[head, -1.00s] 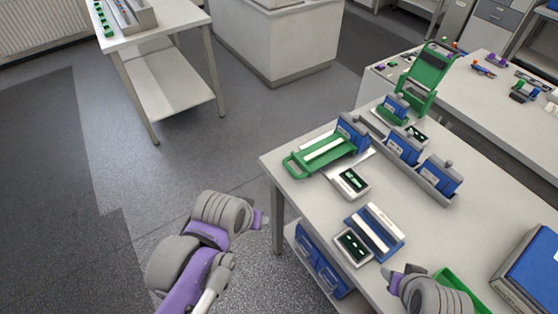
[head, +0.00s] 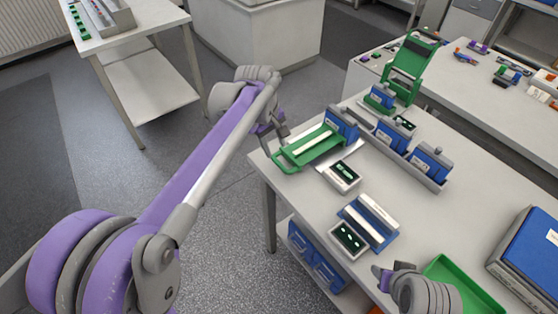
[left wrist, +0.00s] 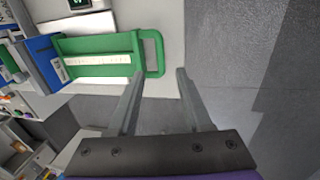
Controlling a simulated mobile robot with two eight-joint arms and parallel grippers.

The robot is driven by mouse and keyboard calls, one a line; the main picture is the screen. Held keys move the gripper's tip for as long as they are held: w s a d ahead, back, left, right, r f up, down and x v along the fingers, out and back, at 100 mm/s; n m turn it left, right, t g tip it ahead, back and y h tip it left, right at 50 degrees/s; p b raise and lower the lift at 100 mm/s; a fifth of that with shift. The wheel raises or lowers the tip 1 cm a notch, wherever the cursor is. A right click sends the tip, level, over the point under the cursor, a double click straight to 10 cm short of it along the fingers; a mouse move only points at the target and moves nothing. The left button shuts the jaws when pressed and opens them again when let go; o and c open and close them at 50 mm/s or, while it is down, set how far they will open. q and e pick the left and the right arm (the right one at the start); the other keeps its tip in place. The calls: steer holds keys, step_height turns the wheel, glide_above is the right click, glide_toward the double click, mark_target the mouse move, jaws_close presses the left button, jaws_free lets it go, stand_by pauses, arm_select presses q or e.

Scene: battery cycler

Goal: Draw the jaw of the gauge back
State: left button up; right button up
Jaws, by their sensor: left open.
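The gauge has a green jaw (head: 308,151) with a white strip and a loop handle at its left end, close to the table's left edge. A blue block (head: 341,122) stands at its other end. In the left wrist view the green jaw (left wrist: 95,45) and its handle (left wrist: 153,53) show clearly. My left gripper (head: 281,137) is beside the handle end. In the left wrist view its fingers (left wrist: 160,73) are apart and empty, with the handle just beyond the tips. My right gripper (head: 382,278) is low at the table's front; its fingers are unclear.
Small display boxes (head: 343,175) and a blue-and-white device (head: 369,222) lie in front of the gauge. Several blue units stand in a grey rack (head: 429,178) to its right. A green tray (head: 465,285) is near my right gripper. The floor left of the table is free.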

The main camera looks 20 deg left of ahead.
mark_target(280, 164)
arm_select(q)
steer(key=f, duration=0.2)
steer(key=w+f, duration=0.1)
steer(key=f, duration=0.2)
steer(key=d+f, duration=0.1)
steer(key=f, duration=0.2)
steer(key=shift+w+f, duration=0.15)
steer(key=shift+f, duration=0.05)
jaws_close()
stand_by(1.1)
